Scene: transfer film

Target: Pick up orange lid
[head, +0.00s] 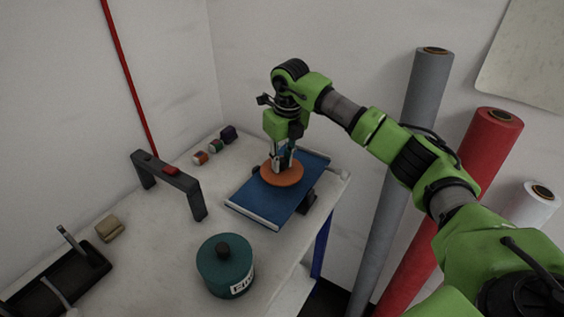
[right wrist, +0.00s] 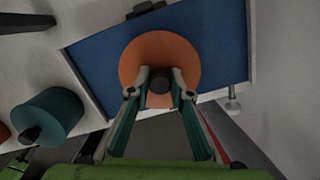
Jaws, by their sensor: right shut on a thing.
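The orange lid (head: 283,174) is a round disc lying over the blue tray-like board (head: 262,204) on the table. In the right wrist view the lid (right wrist: 160,55) has a dark knob (right wrist: 159,84) at its middle. My right gripper (right wrist: 160,88) has its two fingers closed on either side of this knob. In the head view my right gripper (head: 283,160) points down onto the lid from above. I cannot tell whether the lid touches the board. My left gripper is not in view.
A teal lidded pot (head: 225,268) stands at the table's front. A dark grey arch-shaped frame (head: 168,180) and several small spools (head: 215,146) are to the left. A black tray (head: 60,280) lies at the far left. Tall rolls, including a red one (head: 487,150), stand right of the table.

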